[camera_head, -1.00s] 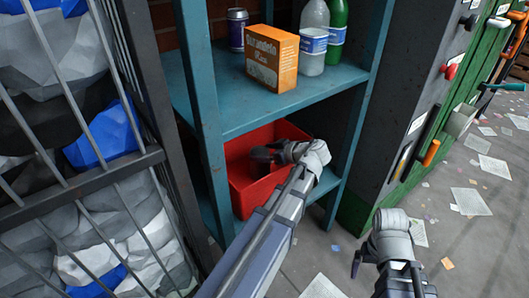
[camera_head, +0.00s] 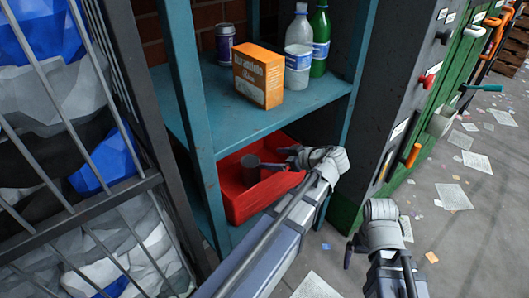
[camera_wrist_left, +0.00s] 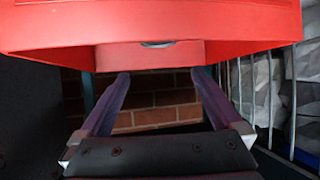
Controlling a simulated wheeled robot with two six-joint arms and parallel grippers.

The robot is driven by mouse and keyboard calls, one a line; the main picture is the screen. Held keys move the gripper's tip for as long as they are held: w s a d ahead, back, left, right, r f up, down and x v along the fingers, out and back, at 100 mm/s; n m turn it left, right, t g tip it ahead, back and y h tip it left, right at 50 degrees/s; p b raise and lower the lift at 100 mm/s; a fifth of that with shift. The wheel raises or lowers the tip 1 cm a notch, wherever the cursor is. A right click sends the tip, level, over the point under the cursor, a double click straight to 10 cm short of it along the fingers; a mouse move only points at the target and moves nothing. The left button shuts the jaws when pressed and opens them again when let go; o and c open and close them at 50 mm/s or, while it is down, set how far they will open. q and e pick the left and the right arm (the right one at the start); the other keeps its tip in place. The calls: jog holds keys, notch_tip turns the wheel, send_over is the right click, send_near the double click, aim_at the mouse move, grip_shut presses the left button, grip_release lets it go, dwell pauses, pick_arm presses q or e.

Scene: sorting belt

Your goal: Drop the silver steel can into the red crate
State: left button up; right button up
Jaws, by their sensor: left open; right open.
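The red crate (camera_head: 240,205) sits on the lower shelf of the teal rack in the head view. A grey steel can (camera_head: 250,171) stands inside it, apparently upright. My left gripper (camera_head: 276,164) is open, just right of the can over the crate's right part, with a visible gap between them. In the left wrist view the red crate (camera_wrist_left: 60,30) fills the top, and a small grey edge, probably the can (camera_wrist_left: 157,44), shows past its rim. My left gripper's fingers (camera_wrist_left: 158,78) are apart and empty there. My right gripper (camera_head: 350,252) is open and empty, low at the right.
The upper teal shelf (camera_head: 225,125) holds a purple can (camera_head: 225,44), an orange box (camera_head: 258,76), a white bottle (camera_head: 298,50) and a green bottle (camera_head: 320,40). A barred cage (camera_head: 80,200) of bags stands at left. A dark cabinet with handles stands at right, with papers on the floor.

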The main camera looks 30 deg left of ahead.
aim_at(247, 159)
pick_arm(q)
jog(key=shift+v, duration=1)
jog(key=b+x, duration=0.5)
jog(key=x, duration=0.7)
jog(key=shift+f, duration=0.15)
jog(key=shift+f+b, duration=0.45)
jog(key=shift+b, duration=0.3)
jog(key=shift+r, duration=0.1)
